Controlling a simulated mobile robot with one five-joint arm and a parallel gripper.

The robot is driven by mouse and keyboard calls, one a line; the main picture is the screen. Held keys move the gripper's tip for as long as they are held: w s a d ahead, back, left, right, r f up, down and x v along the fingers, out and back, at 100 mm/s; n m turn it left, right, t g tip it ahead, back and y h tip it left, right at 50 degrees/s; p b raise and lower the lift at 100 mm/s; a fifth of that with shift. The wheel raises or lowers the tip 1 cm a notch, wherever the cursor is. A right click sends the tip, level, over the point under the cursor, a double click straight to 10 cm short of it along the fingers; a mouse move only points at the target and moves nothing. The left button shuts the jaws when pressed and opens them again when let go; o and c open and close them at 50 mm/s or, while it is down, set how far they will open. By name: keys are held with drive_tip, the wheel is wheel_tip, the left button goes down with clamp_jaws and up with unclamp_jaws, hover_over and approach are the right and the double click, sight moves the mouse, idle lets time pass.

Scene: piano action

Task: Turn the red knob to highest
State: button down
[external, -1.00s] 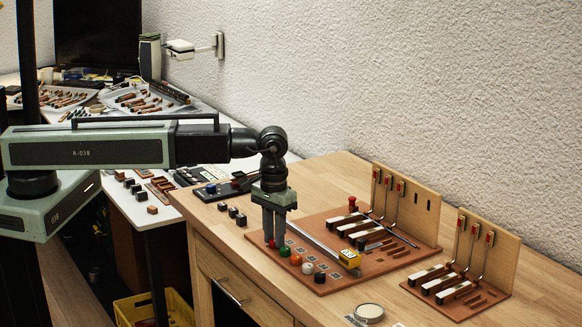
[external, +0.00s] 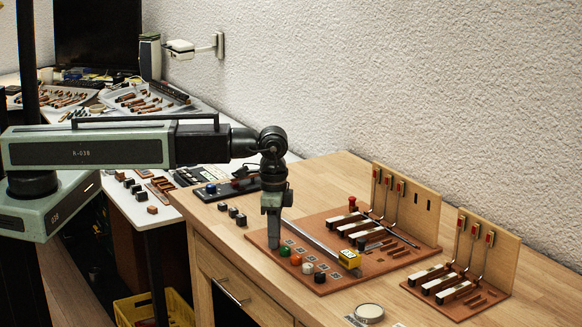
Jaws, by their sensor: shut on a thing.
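My gripper (external: 273,246) points straight down at the left end of a row of coloured knobs on the reddish-brown board (external: 323,287). It is shut on the red knob, which its fingers hide now; a bit of red showed between them in the earlier view. The knob's pointer and its setting cannot be seen. Beside it in the row stand a green knob (external: 284,251), an orange knob (external: 296,260), a white knob (external: 307,268) and a black knob (external: 320,278). Small square plates lie along the row.
A long metal bar (external: 320,240) with a yellow block (external: 349,260) lies close behind the knobs. Piano key models with an upright wooden panel (external: 423,215) stand farther back. Small dark blocks (external: 237,216) lie left of the board. A round tin (external: 369,312) stands at the front.

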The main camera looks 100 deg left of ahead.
drive_tip(key=m, duration=0.4)
drive_tip(key=shift+m, duration=0.3)
drive_tip(key=m, duration=0.4)
drive_tip(key=shift+s+m, duration=0.1)
drive_tip(key=shift+m, duration=0.2)
drive_tip(key=m, duration=0.4)
drive_tip(key=shift+m, duration=0.3)
drive_tip(key=m, duration=0.4)
drive_tip(key=shift+m, duration=0.4)
drive_tip(key=c, duration=1.2)
unclamp_jaws()
